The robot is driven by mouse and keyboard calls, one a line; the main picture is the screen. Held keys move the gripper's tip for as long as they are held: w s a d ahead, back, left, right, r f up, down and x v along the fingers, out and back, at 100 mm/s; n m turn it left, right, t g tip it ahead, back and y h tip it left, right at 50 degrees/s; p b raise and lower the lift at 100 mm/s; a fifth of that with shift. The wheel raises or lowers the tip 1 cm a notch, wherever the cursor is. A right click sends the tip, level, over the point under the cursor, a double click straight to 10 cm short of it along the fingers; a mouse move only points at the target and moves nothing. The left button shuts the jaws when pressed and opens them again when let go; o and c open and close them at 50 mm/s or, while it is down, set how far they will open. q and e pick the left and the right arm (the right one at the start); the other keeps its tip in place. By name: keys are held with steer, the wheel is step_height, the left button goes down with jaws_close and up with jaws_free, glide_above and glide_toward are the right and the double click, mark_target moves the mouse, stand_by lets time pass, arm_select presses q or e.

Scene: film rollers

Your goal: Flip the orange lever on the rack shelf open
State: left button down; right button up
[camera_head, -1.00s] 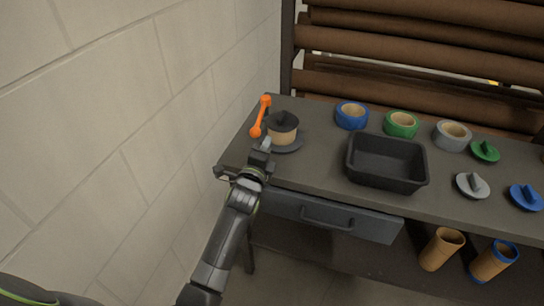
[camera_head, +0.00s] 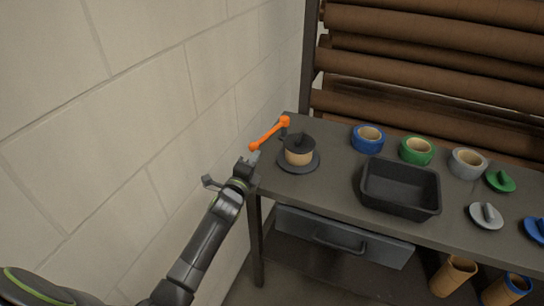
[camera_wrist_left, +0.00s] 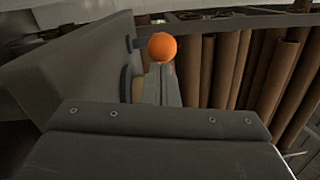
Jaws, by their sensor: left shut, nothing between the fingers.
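The orange lever (camera_head: 268,134) stands at the left end of the rack shelf (camera_head: 330,180), beside a tan roll with a black cap (camera_head: 299,150) on a dark round base. The lever tilts, with its upper end at the right and its lower ball end out past the shelf's left edge. My left gripper (camera_head: 253,158) is shut and empty, just below the lever's ball end. In the left wrist view the orange ball (camera_wrist_left: 162,47) shows right at the tips of the shut fingers (camera_wrist_left: 161,80); I cannot tell whether they touch. My right gripper is not in view.
A black bin (camera_head: 400,188) stands on the shelf, with blue (camera_head: 368,138), green (camera_head: 416,150) and grey (camera_head: 468,162) tape rolls behind it. A drawer (camera_head: 342,238) hangs below. A block wall (camera_head: 150,120) is close on the left.

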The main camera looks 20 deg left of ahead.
arm_select(q)
steer(key=shift+w+a, duration=0.15)
steer(key=shift+a, duration=0.65)
steer(key=shift+w+a, duration=0.15)
steer(key=shift+a, duration=0.6)
steer(key=shift+s, duration=0.1)
steer(key=shift+s+f, duration=0.1)
steer(key=shift+s, duration=0.2)
steer(key=s+p, duration=0.1)
steer(key=s, duration=1.5)
steer(key=shift+s+f, duration=0.3)
steer(key=shift+f, duration=0.05)
steer(key=shift+d, duration=0.1)
